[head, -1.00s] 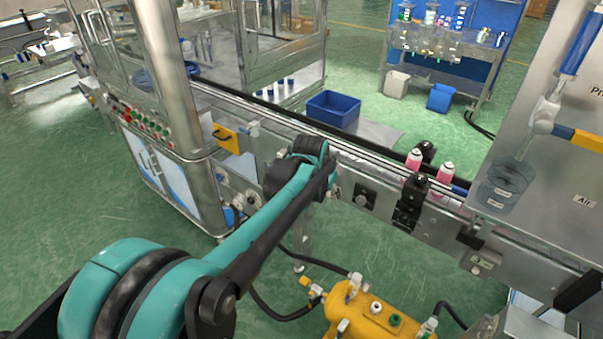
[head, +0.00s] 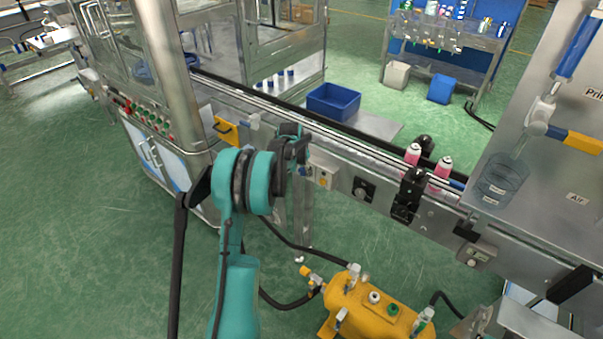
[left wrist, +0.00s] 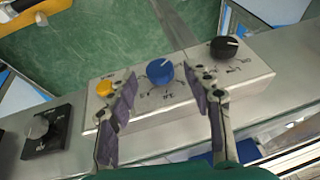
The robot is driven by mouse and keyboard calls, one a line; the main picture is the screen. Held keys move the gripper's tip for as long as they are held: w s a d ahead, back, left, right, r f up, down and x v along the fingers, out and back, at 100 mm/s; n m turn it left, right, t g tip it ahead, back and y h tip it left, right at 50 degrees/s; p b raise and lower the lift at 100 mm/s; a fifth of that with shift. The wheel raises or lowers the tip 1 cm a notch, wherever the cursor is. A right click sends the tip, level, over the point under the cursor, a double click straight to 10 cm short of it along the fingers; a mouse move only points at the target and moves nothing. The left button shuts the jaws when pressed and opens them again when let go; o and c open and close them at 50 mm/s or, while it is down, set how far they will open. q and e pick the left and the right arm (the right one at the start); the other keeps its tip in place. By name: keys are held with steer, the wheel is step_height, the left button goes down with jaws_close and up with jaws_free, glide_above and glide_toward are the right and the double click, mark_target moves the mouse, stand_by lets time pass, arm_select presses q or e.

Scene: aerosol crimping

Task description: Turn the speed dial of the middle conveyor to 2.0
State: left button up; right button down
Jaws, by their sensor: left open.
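A grey control box sits on the side of the conveyor (head: 270,118); the box's face shows in the left wrist view (left wrist: 258,76). It carries a blue dial (left wrist: 160,72) with a pale pointer line towards the upper right, a yellow button (left wrist: 104,88) and a black knob (left wrist: 224,47). The scale print around the blue dial is too small to read. My left gripper (left wrist: 162,82) is open, with one finger on each side of the blue dial, no clear contact visible. In the head view my left gripper (head: 298,150) is at the conveyor side, partly hidden by my arm.
A grey knob on a black plate (left wrist: 45,132) lies left of the box in the wrist view. Pink cans (head: 442,172) stand on the conveyor beside a black fixture (head: 408,195). A yellow tank (head: 365,305) with hoses stands on the floor below. A blue bin (head: 333,102) is behind the conveyor.

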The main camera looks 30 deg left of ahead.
mark_target(303, 171)
arm_select(q)
steer(key=shift+x, duration=1.15)
steer(key=shift+c, duration=0.3)
steer(key=c, duration=1.1)
steer(key=shift+d+y+b, duration=0.1)
steer(key=shift+y+b, duration=0.2)
